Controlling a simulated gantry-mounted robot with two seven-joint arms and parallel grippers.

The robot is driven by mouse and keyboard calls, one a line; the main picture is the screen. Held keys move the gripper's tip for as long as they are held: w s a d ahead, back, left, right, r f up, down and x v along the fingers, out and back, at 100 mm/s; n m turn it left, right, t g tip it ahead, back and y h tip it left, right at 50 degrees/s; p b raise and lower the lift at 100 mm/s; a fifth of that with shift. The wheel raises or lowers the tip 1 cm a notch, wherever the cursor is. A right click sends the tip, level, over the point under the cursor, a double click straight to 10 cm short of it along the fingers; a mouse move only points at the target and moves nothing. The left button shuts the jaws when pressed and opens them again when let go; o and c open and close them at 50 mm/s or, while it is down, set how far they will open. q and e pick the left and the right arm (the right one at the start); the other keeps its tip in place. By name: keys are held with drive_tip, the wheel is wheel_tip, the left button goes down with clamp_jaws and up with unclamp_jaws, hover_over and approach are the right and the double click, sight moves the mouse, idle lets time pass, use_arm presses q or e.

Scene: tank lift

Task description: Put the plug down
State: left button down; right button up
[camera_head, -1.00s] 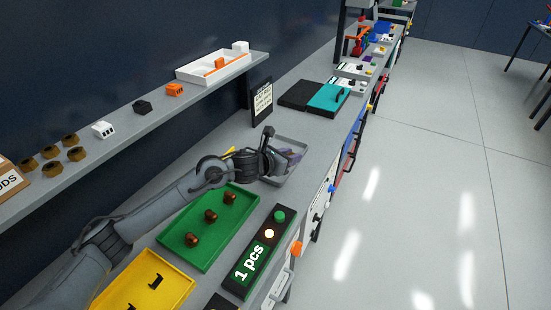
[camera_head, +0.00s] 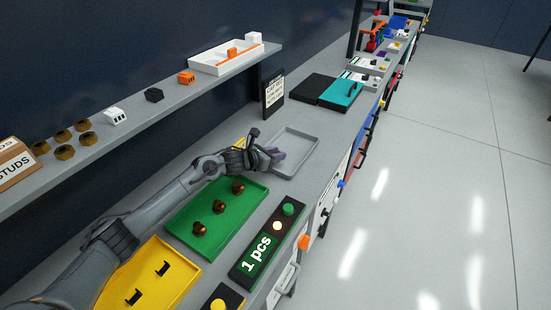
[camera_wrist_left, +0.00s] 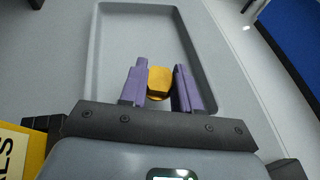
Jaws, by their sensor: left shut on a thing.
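My left gripper (camera_head: 273,154) has purple fingers and hangs at the left edge of the grey tray (camera_head: 311,140). In the left wrist view the gripper (camera_wrist_left: 160,82) is shut on a brass-yellow plug (camera_wrist_left: 159,80), held between its fingers. The near part of the same grey tray (camera_wrist_left: 103,40) lies below and ahead of it, and the tray looks empty there. I cannot tell how high the plug is above the tray. In the head view the plug is hidden. My right gripper is not in view.
A green tray (camera_head: 232,218) with three brown plugs (camera_head: 218,206) lies nearer, beside a dark "1 pcs" panel (camera_head: 258,250). A yellow tray (camera_head: 170,285) is nearest. A dark sign (camera_head: 273,95) stands behind the grey tray. A shelf (camera_head: 150,120) with small parts runs along the left.

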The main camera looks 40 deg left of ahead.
use_arm(q)
drive_tip(key=shift+f, duration=0.85)
drive_tip(key=shift+f, duration=0.15)
drive_tip(key=c, duration=0.8)
unclamp_jaws()
